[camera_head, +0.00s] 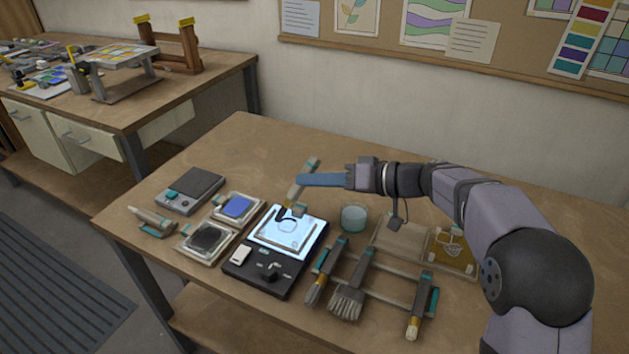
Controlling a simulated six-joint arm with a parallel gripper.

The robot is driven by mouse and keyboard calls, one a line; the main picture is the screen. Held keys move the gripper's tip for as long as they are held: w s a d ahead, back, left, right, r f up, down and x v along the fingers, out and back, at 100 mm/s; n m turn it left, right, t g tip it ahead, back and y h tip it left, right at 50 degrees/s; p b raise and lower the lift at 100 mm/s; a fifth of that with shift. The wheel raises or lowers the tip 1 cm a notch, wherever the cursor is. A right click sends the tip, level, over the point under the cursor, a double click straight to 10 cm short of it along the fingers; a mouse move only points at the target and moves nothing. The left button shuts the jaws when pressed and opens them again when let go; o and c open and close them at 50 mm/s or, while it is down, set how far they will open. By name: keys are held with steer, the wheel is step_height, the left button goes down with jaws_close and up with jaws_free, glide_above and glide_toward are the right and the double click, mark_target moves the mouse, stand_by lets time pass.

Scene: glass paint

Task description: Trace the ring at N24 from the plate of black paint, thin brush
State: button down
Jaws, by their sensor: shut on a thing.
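My gripper (303,181) is shut on a brush (304,178) with a grey and teal handle. The brush is tilted, its lower end above or on the far part of a lit glass panel (264,240). A dark curved mark and a pale round shape (288,226) show near that end; I cannot tell which is paint, outline or shadow. Whether the tip touches the glass is unclear. The label N24 is not readable. The plate of black paint (206,238) lies left of the panel, apart from the brush.
A plate of blue paint (237,206) lies behind the black one. A glass jar (354,218) stands right of the panel. A rack (385,290) with several brushes is at the front right. A grey device (190,188) sits at the left.

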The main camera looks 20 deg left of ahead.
steer(key=shift+s+d+f+b, duration=0.1)
steer(key=shift+s+b, duration=0.35)
steer(key=shift+b, duration=0.85)
steer(key=shift+s+d+b, duration=0.4)
steer(key=shift+b, duration=1.05)
steer(key=shift+s+d+b, duration=0.2)
steer(key=shift+d+b, duration=0.35)
steer(key=shift+b, duration=0.55)
steer(key=shift+w+d+b, duration=0.15)
steer(key=shift+d+b, duration=0.35)
steer(key=shift+b, duration=0.25)
steer(key=shift+w+d, duration=0.1)
steer(key=shift+w+d+b, duration=0.15)
steer(key=shift+b, duration=0.15)
steer(key=shift+w+d, duration=0.15)
steer(key=shift+w+d+b, duration=0.1)
steer(key=shift+w+b, duration=0.25)
steer(key=shift+w, duration=0.45)
